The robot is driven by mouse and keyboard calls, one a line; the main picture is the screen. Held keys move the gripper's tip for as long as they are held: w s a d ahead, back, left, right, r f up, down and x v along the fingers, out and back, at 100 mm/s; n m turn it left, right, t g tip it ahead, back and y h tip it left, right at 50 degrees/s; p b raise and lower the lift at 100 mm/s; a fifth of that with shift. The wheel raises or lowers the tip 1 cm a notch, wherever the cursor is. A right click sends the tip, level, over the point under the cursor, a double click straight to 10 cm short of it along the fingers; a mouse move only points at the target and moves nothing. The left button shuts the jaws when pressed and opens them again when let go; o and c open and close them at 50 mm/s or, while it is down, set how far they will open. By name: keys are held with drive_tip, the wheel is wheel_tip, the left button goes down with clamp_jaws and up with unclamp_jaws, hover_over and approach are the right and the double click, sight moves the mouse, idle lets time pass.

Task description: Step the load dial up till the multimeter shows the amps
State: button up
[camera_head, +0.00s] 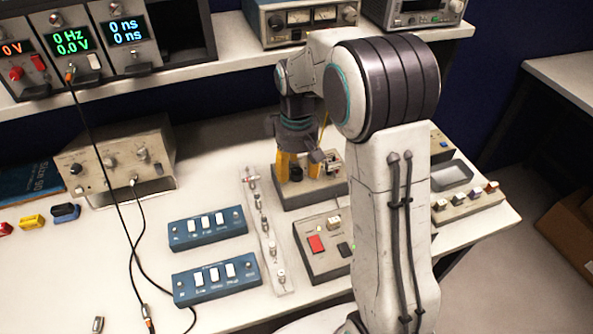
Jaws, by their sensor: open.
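My gripper (299,160) points down with its yellow fingers apart over a beige box (318,190) in the middle of the bench. A dark round knob (296,174) shows on this box just under the fingers. It looks like a dial, but I cannot read a label or tell whether the fingers touch it. No amps reading is visible. My arm hides part of the bench.
A beige box with a red button (316,243) stands in front of the knob box. Two blue switch boxes (208,228) (217,279) and a clear strip (265,230) lie to the left. A cable (105,185) hangs from the rack across the bench's left side.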

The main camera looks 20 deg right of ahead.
drive_tip(key=shift+f, duration=0.6)
drive_tip(key=shift+c, duration=0.5)
clamp_jaws()
